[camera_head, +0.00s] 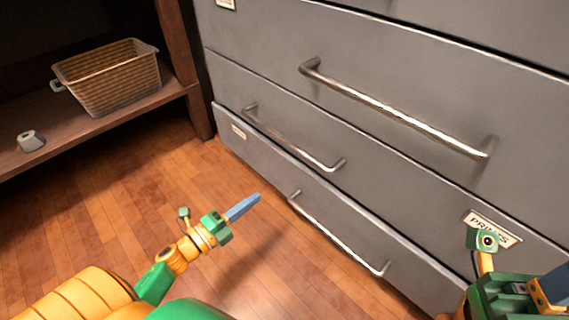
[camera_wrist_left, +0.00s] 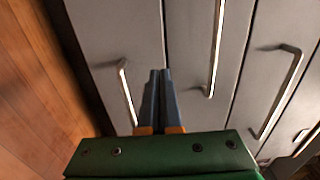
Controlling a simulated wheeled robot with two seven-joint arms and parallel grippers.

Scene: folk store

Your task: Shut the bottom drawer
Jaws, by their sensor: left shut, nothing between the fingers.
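The bottom drawer (camera_head: 257,152) is the lowest grey front of the cabinet, with a metal bar handle (camera_head: 338,235). Its front seems to stand slightly proud of the drawer above, with a thin lit top edge; how far it is out is hard to tell. My left gripper (camera_head: 258,196) is shut and empty, low over the floor, just left of this handle in the head view. In the left wrist view the closed fingers (camera_wrist_left: 160,73) point towards the drawer fronts, right of the bottom handle (camera_wrist_left: 127,92). My right gripper (camera_head: 553,288) is partly cut off at the right edge.
The drawers above, with a middle handle (camera_head: 295,140) and an upper handle (camera_head: 400,115), look closed. The wooden floor (camera_head: 110,205) before the cabinet is clear.

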